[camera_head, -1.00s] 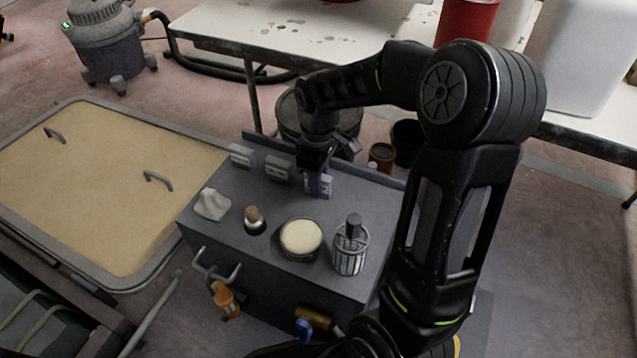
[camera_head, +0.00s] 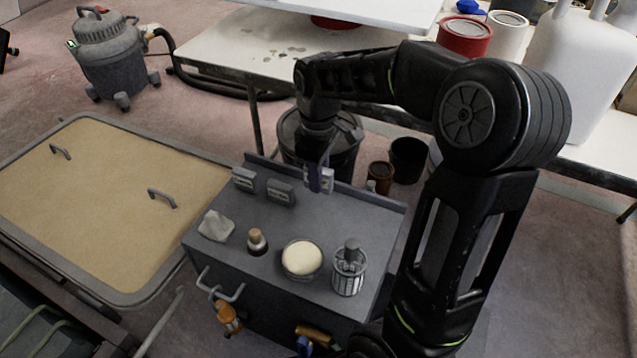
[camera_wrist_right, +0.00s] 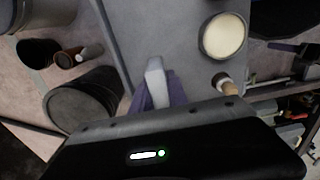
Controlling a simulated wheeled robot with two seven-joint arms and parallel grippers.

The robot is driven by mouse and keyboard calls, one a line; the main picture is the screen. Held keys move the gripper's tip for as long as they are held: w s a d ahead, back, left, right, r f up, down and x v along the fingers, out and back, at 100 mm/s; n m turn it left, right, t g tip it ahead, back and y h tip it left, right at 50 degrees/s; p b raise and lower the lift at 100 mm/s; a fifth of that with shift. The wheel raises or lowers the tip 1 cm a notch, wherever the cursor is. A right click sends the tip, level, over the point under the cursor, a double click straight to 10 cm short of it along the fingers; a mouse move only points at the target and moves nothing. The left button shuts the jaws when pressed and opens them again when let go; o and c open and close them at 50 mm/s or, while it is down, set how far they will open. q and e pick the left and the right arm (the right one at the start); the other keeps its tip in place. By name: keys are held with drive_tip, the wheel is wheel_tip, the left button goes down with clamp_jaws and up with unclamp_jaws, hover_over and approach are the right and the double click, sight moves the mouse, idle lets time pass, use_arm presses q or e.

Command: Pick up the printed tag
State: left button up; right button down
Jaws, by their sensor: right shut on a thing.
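My right gripper (camera_head: 317,176) is shut on a small pale tag (camera_head: 327,183) with a dark printed face, partly hidden by the purple fingers. It holds the tag just above the back of the grey workbench top. In the right wrist view the tag (camera_wrist_right: 155,78) shows as a pale upright piece between the purple fingers (camera_wrist_right: 157,98). My left gripper is not in view.
On the grey bench (camera_head: 225,258) stand a crumpled cloth (camera_head: 215,226), a wooden-topped bottle (camera_head: 257,241), a round cream-topped tin (camera_head: 302,257) and a ribbed metal container (camera_head: 348,272). A raised lip runs along its back. Dark buckets (camera_head: 407,160) stand behind it.

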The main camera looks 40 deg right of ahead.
drive_tip(key=shift+r, duration=0.15)
idle(0.5)
drive_tip(key=w+a+r+m, duration=0.2)
drive_tip(key=w+a, duration=0.4)
drive_tip(key=a, duration=0.2)
drive_tip(key=w+a+r+m, duration=0.3)
drive_tip(key=w+a, duration=0.3)
drive_tip(key=a, duration=0.2)
drive_tip(key=shift+a+r, duration=0.15)
